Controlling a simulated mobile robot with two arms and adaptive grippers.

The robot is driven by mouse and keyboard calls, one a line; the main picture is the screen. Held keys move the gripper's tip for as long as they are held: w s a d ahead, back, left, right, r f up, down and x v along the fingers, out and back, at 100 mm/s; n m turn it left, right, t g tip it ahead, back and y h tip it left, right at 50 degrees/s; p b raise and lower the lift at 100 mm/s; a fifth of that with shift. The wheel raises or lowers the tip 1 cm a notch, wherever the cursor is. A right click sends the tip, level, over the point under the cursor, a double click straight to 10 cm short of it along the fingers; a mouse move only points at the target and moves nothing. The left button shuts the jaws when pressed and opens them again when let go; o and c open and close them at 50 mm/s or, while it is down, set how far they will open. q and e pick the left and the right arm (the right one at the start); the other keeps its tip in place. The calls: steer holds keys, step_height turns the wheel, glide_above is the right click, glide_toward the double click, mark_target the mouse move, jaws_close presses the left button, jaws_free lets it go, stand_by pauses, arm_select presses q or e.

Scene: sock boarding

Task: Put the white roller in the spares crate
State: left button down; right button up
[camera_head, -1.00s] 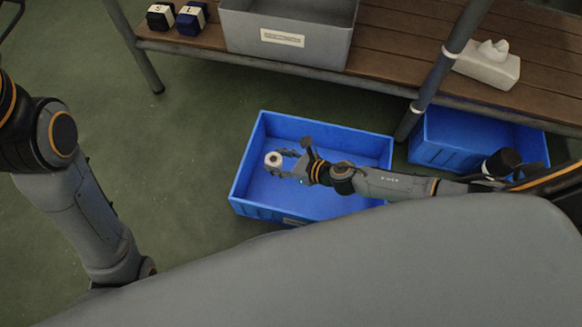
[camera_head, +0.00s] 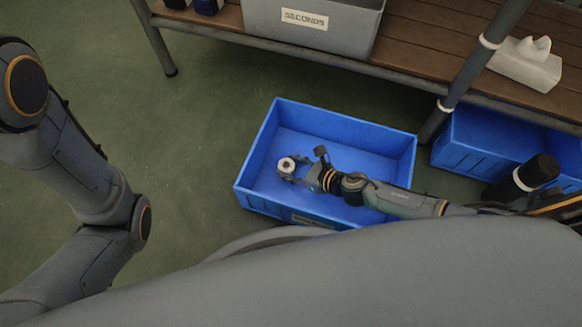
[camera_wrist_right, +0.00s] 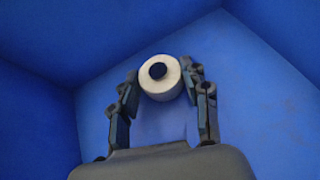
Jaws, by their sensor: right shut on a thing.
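The white roller (camera_head: 286,164) is a short pale cylinder with a dark hole in its end. It is held between the fingers of my right gripper (camera_head: 290,172), inside the outline of the blue crate (camera_head: 262,137). In the right wrist view the roller (camera_wrist_right: 154,84) sits between the two fingertips (camera_wrist_right: 160,88), with blue walls and floor (camera_wrist_right: 270,70) around it. I cannot tell whether the roller touches the crate floor. The crate's front label is too small to read. My left arm shows at the left, but its gripper is out of view.
A grey bin labelled SECONDS (camera_head: 340,32) stands on a slatted wooden bench (camera_head: 430,45). A white tissue box (camera_head: 527,66) is on the bench at right. A second blue crate (camera_head: 475,140) stands under it, beyond a metal leg (camera_head: 455,95). The green floor at left is clear.

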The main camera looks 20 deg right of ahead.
steer(key=shift+f, duration=0.2)
steer(key=o, duration=1.2)
steer(key=shift+c, duration=0.2)
steer(key=shift+r, duration=0.1)
